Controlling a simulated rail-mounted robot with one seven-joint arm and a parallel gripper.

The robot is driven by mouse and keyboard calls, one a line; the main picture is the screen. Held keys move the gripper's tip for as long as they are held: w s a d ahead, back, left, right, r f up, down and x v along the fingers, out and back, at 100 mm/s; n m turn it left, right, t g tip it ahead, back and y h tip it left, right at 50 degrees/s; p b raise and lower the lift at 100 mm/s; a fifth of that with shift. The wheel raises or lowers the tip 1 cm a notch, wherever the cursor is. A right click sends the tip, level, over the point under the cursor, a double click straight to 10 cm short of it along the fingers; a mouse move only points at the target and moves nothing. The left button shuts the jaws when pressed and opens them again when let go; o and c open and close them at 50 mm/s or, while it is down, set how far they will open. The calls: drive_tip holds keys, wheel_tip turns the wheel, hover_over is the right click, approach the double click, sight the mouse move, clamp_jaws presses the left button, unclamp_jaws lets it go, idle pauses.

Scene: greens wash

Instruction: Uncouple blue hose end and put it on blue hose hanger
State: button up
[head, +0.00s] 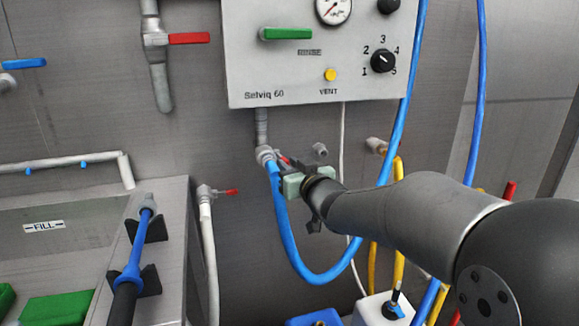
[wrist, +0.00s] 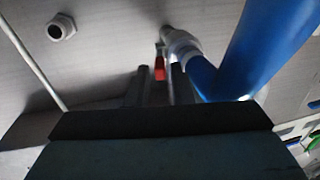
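The blue hose (head: 292,245) hangs in a loop below the grey control panel. Its end joins a grey coupling (head: 265,155) under the panel; the coupling also shows in the wrist view (wrist: 183,46). A small red lever (wrist: 159,69) sits beside the coupling. My gripper (head: 283,174) is just right of the hose end, pointing at the wall. In the wrist view its two dark fingers (wrist: 162,80) stand apart, with the red lever showing in the gap. I cannot tell whether they touch it. I cannot make out a blue hose hanger.
The control panel (head: 300,75) is just above my gripper. A small grey wall fitting (head: 320,149) is close by on the right. Yellow hoses (head: 400,200) hang farther right. A white container (head: 378,308) stands below. A sink (head: 60,235) with a blue spray wand (head: 135,250) is left.

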drive_tip(key=shift+w+a, duration=0.15)
drive_tip(key=shift+w, duration=0.15)
clamp_jaws()
